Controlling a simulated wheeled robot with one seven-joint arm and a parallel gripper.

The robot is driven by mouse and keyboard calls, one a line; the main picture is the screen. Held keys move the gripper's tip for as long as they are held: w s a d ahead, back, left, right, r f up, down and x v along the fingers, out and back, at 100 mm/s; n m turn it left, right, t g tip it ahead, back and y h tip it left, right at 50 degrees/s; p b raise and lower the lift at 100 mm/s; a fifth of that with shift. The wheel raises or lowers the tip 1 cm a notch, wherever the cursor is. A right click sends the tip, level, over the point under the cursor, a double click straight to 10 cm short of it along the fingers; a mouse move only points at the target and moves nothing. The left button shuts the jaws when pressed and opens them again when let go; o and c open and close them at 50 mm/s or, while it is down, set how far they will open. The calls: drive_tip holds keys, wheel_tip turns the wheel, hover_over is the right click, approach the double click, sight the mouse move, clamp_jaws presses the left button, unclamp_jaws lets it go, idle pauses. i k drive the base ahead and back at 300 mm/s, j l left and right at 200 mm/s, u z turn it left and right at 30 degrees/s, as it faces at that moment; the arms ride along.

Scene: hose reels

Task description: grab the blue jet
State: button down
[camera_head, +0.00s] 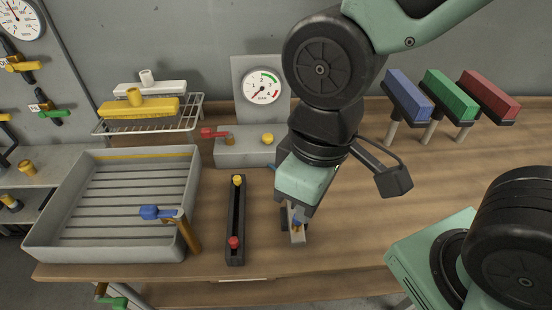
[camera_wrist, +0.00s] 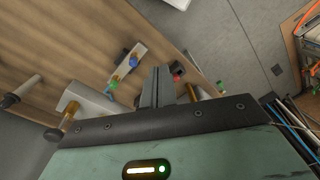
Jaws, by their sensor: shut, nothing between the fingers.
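A small blue piece (camera_head: 299,217) with brass shows right by my gripper (camera_head: 289,222), on a narrow pale block (camera_head: 297,238); it is partly hidden. In the wrist view a blue piece (camera_wrist: 134,61) sits on a pale strip with brass, left of my gripper's fingers (camera_wrist: 157,80), which are together and hold nothing. Contact between fingers and blue piece cannot be made out. Another blue head (camera_head: 156,212) is on a brass pipe at the tray's right side. I cannot tell from looks alone which blue piece is the jet.
A grey ribbed tray (camera_head: 57,238) lies left. A dark slotted rail (camera_head: 235,205) with yellow and red knobs stands between it and my gripper. Behind are a gauge (camera_head: 262,88) and a wire rack (camera_head: 193,112). Blue, green and red blocks (camera_head: 408,95) stand back right.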

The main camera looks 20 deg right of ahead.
sight(296, 223)
drive_tip(key=k+j, duration=0.25)
drive_tip(key=j, duration=0.2)
drive_tip(key=k+j, duration=0.25)
drive_tip(key=j, duration=0.15)
drive_tip(key=k+j, duration=0.25)
drive_tip(key=j, duration=0.2)
drive_tip(key=z, duration=0.05)
